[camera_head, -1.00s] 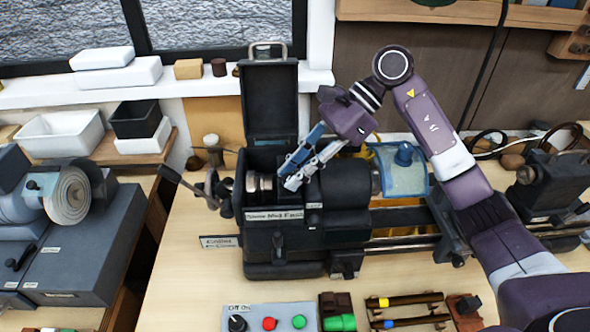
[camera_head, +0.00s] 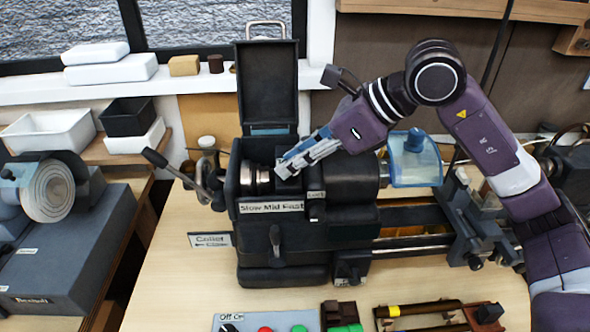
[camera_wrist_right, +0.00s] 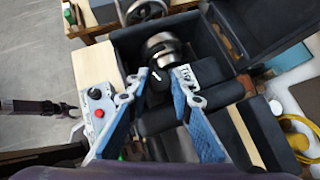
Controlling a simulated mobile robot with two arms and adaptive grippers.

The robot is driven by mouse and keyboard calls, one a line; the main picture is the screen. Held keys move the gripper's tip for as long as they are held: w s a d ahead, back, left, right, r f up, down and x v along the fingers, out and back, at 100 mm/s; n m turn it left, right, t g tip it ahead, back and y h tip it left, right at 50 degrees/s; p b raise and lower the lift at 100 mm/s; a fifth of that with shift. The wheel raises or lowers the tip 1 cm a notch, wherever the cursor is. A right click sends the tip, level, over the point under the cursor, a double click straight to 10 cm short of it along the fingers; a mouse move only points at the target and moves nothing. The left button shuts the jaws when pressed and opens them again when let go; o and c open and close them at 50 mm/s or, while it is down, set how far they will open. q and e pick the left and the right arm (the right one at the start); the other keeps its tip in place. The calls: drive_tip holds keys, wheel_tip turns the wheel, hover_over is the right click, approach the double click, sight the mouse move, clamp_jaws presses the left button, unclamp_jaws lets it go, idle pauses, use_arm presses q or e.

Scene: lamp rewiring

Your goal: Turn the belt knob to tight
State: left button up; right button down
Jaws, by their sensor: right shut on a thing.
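The black lathe headstock (camera_head: 290,226) stands on the bench with its lid (camera_head: 268,85) raised. My right gripper (camera_head: 281,168) reaches into the open housing from the right, its fingers close together. In the right wrist view, the blue-padded fingers (camera_wrist_right: 158,82) are on either side of a small dark knob (camera_wrist_right: 157,74) with a white mark, and are shut on it. A white label (camera_wrist_right: 184,73), apparently reading "Tight", is just right of the knob. The fingers mostly hide the knob in the head view.
A metal pulley or collar (camera_head: 254,177) sits left of the fingers. A lever handle (camera_head: 181,171) sticks out at the left. A blue clear guard (camera_head: 414,165) is to the right. A switch panel (camera_head: 250,321) lies in front.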

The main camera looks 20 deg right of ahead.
drive_tip(key=m+t+h, duration=0.1)
drive_tip(key=m+h+b, duration=0.1)
drive_tip(key=m, duration=0.1)
drive_tip(key=shift+s+a+t, duration=0.1)
drive_tip(key=shift+a+t, duration=0.1)
drive_tip(key=shift+t, duration=0.2)
drive_tip(key=shift+r+m+t+h+b, duration=0.1)
drive_tip(key=shift+m+t+h+b, duration=0.45)
drive_tip(key=shift+m, duration=0.65)
drive_tip(key=shift+h, duration=0.25)
drive_tip(key=c, duration=1.7)
unclamp_jaws()
drive_tip(key=shift+a, duration=0.1)
drive_tip(key=shift+s, duration=0.1)
drive_tip(key=shift+v, duration=3.95)
